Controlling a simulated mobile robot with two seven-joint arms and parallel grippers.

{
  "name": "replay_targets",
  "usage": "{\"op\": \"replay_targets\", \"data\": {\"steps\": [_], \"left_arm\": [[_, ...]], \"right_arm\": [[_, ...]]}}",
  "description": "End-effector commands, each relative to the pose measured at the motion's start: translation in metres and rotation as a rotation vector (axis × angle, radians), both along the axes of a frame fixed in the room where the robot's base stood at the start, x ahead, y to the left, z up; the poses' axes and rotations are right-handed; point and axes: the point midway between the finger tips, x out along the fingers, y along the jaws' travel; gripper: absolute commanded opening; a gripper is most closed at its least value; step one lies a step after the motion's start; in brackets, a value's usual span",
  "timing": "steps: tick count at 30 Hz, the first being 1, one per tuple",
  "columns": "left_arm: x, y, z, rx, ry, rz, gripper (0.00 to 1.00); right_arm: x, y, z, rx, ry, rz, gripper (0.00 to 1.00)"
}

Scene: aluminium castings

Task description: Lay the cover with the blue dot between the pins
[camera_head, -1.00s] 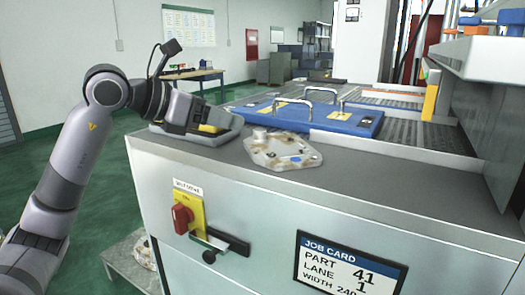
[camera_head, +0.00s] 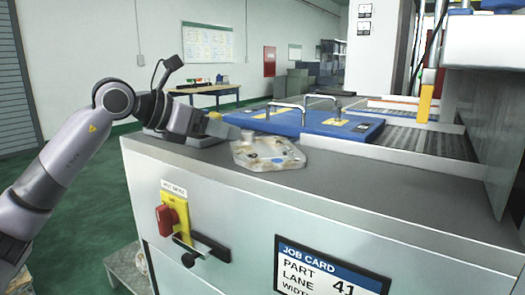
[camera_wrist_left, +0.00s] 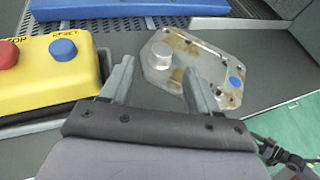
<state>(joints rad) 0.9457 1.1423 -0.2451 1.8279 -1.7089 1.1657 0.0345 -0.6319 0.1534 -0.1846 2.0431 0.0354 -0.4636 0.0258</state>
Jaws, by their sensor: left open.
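The cover with the blue dot is a flat, angular metal casting (camera_head: 266,153) with brownish patches and a raised round boss. It lies on the grey top of the machine cabinet. In the left wrist view the cover (camera_wrist_left: 205,63) shows its blue dot near the right edge. My left gripper (camera_head: 232,130) is low at the cover's left side. In the left wrist view its fingers (camera_wrist_left: 160,78) are apart, with the right finger overlapping the cover's near edge. Whether they touch is unclear. I cannot make out the pins. My right gripper is out of view.
A blue plate with metal handles (camera_head: 335,128) lies just behind the cover. A yellow control box with red and blue buttons (camera_wrist_left: 50,72) stands left of my left gripper. The cabinet top (camera_head: 390,190) is clear to the right. A job card (camera_head: 330,268) is on the front.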

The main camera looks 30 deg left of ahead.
Motion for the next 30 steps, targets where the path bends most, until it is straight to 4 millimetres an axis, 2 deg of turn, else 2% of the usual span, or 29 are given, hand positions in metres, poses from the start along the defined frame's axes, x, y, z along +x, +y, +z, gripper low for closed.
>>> {"op": "replay_targets", "data": {"steps": [9, 13, 23, 28, 29, 30], "left_arm": [[0.031, -0.017, -0.002, -0.002, -0.001, -0.003, 0.61], [0.044, -0.023, -0.010, -0.002, 0.001, -0.001, 0.61], [0.049, -0.025, -0.013, 0.001, -0.001, 0.001, 0.61], [0.049, -0.025, -0.013, 0.001, -0.001, 0.001, 0.05], [0.049, -0.025, -0.013, 0.001, -0.001, 0.001, 0.00], [0.049, -0.025, -0.013, 0.001, -0.001, 0.001, 0.00]], "right_arm": [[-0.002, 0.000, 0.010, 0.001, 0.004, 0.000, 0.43], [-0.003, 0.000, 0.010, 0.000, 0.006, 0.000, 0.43], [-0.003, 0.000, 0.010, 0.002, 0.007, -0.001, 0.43], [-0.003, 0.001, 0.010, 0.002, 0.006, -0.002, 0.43], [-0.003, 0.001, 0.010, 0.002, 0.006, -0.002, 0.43], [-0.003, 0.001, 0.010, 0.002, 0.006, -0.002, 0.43]]}}
